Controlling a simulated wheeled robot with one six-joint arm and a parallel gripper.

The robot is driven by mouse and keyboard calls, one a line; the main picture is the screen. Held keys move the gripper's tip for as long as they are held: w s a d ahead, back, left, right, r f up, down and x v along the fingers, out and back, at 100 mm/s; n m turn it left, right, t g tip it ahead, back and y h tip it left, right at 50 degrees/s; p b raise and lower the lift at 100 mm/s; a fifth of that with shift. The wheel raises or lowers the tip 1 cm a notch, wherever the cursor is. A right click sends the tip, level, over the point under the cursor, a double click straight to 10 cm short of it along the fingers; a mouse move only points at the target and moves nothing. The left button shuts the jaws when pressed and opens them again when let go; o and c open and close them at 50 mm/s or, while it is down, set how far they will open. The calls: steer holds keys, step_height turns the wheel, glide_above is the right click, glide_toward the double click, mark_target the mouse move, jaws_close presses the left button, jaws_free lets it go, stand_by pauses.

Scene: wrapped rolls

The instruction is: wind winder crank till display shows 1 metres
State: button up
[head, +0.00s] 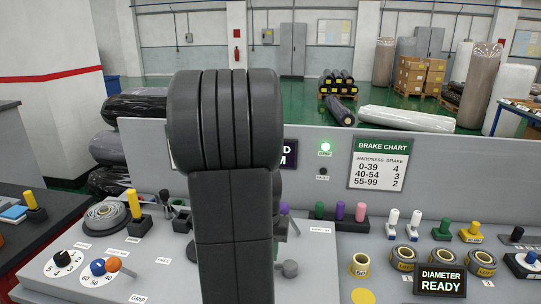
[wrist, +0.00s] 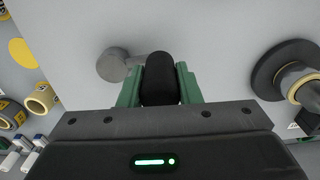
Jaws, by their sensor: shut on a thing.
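In the wrist view, my gripper (wrist: 158,85) has its two green fingers shut on the black handle (wrist: 158,80) of the winder crank. The crank's grey hub (wrist: 112,66) and short arm show to the left of the handle. A grey round part (head: 289,268), likely the crank hub, shows just right of my arm. A dark display or sign (head: 291,152) is mostly hidden behind my arm; only the letters D and M show, and no metre number is readable.
A green lamp (head: 325,147) is lit beside the brake chart (head: 380,163). Knobs and a lever (head: 114,264) are at front left. In the wrist view, a dark disc (wrist: 282,70) with a metal shaft stands at right.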

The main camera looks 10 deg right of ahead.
steer(key=shift+s, duration=1.15)
steer(key=shift+s+d, duration=0.25)
steer(key=shift+s, duration=0.35)
steer(key=shift+s+d, duration=0.25)
steer(key=shift+s, duration=0.35)
steer(key=shift+s+d, duration=1.1)
steer(key=shift+d, duration=0.35)
steer(key=shift+s+d, duration=0.25)
steer(key=shift+d, duration=0.4)
steer(key=o, duration=1.7)
steer(key=shift+a, duration=0.1)
steer(key=shift+r, duration=0.1)
step_height(320, 180, up, 10)
steer(key=p, duration=0.8)
